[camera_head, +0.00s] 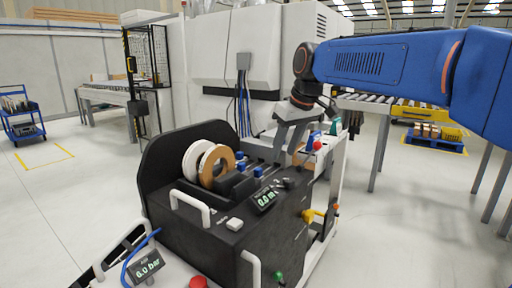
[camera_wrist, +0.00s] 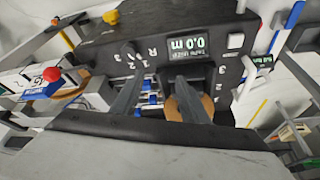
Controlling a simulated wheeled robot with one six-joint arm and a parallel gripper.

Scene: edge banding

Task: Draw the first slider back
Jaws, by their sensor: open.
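The sliders are small blue blocks on rails on top of the black machine. In the head view, one blue slider (camera_head: 258,171) sits left of my gripper (camera_head: 285,155), and another (camera_head: 240,155) sits behind it. My gripper points down over the machine's top, its two grey fingers apart with nothing between them. In the wrist view, my gripper (camera_wrist: 160,78) shows its fingers spread wide, with blue slider parts (camera_wrist: 150,99) in the gap between them in the picture. No touch is visible. I cannot tell which slider is the first.
A white roll (camera_head: 195,160) and a brown roll (camera_head: 216,165) stand left of the sliders. A display (camera_head: 265,199) reads 0.0 m. A white handle (camera_head: 190,205) sticks out in front.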

